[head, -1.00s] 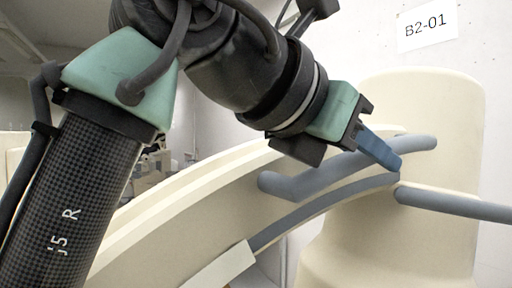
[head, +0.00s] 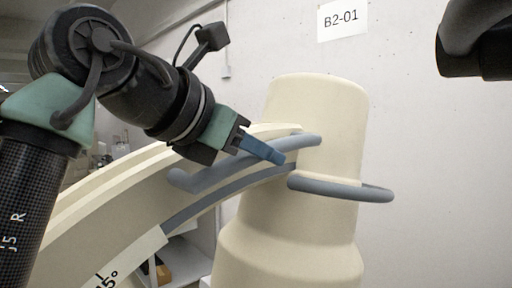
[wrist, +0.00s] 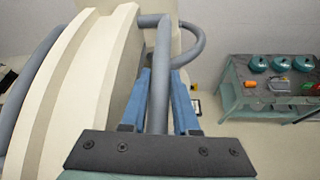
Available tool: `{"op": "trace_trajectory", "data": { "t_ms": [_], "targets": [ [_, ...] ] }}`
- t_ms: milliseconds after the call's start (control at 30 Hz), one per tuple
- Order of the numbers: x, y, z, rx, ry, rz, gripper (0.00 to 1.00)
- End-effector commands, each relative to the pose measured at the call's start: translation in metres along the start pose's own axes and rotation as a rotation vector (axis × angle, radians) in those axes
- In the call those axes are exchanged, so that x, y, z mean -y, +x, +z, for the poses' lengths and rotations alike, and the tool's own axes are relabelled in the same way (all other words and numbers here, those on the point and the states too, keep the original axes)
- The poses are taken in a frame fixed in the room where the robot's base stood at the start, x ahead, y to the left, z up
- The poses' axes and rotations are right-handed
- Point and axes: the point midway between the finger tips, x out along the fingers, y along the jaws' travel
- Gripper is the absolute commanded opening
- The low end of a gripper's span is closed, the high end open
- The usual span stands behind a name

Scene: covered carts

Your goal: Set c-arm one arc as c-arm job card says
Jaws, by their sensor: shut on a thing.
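The c-arm's cream curved arc (head: 95,205) rises from lower left to a cream rounded housing (head: 315,115) in the head view. A grey handle bar (head: 215,173) runs along the arc's side. My gripper (head: 277,157) is at the bar's upper part, with its blue fingers shut on it. In the wrist view the bar (wrist: 161,45) passes between the two fingers (wrist: 163,85), with the arc (wrist: 85,90) to the left. A pale scale plate (head: 135,258) on the arc shows a partly cut-off "5°". No job card is readable.
A grey ring-shaped rail (head: 345,190) juts from the housing, just right of my gripper. A wall sign (head: 342,20) reads B2-01. In the wrist view a grey-green cart (wrist: 270,95) with teal lidded items stands at right, with floor between.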

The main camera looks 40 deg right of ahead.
Motion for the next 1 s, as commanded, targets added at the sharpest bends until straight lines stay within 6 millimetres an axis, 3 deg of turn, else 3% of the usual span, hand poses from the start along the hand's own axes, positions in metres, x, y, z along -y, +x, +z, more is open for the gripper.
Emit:
{"op": "trace_trajectory", "data": {
  "t_ms": [100, 133, 267, 667, 1000],
  "targets": [
    [0.0, 0.0, 0.004, 0.012, 0.002, 0.001, 0.0],
    [0.0, 0.0, 0.004, 0.012, 0.002, 0.001, 0.34],
    [0.0, 0.0, 0.003, 0.01, 0.001, 0.001, 0.57],
    [0.0, -0.003, 0.0, 0.005, -0.001, 0.001, 0.58],
    [0.0, -0.048, -0.001, 0.006, 0.0, 0.003, 0.58]
  ]
}}
